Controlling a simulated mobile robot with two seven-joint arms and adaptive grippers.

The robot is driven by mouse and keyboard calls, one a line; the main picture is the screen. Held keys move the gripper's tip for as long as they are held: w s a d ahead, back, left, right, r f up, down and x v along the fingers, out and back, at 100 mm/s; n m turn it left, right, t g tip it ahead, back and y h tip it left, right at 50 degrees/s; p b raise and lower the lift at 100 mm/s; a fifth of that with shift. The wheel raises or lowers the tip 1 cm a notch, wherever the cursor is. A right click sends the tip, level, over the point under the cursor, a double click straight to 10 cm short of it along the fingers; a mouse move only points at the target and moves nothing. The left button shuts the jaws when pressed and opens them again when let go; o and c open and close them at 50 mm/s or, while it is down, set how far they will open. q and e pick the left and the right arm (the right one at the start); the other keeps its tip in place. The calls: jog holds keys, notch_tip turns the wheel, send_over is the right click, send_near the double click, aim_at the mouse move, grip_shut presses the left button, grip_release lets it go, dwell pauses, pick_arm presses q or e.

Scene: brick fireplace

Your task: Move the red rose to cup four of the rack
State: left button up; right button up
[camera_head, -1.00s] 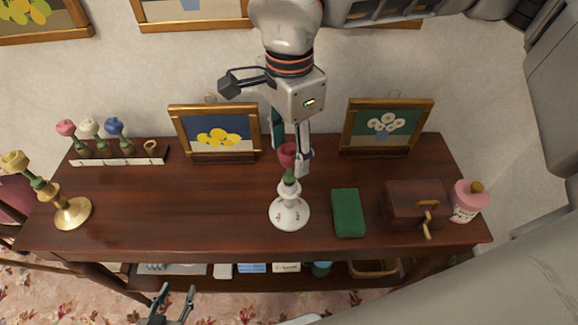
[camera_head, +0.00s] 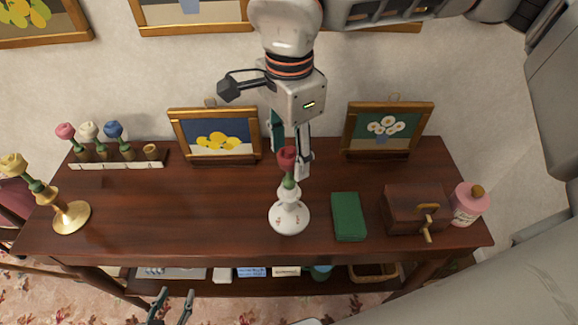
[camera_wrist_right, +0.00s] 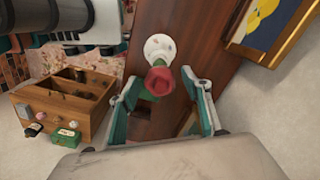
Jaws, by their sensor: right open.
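The red rose (camera_head: 287,160) stands upright in a white vase (camera_head: 289,216) near the middle of the table. My right gripper (camera_head: 289,155) comes from above and is open, its fingers on either side of the rose head. In the right wrist view the rose (camera_wrist_right: 161,80) shows between the parted fingers (camera_wrist_right: 162,100), with the vase (camera_wrist_right: 159,48) beyond. The rack (camera_head: 118,161) is at the back left. It holds pink, white and blue roses in three cups; its rightmost cup (camera_head: 151,151) is empty. My left gripper (camera_head: 172,306) is open and empty below the table's front edge.
A green book (camera_head: 348,216), a wooden box (camera_head: 413,207) and a pink jar (camera_head: 468,203) stand right of the vase. Framed pictures (camera_head: 215,136) (camera_head: 388,131) line the back. A brass candlestick (camera_head: 72,216) holding a yellow rose is at left. The table between it and the vase is clear.

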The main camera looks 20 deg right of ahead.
jog(key=c, duration=0.9)
jog(key=shift+r+p, duration=0.9)
jog(key=shift+r, duration=0.7)
jog(key=shift+r+p, duration=0.4)
jog(key=shift+r, duration=0.3)
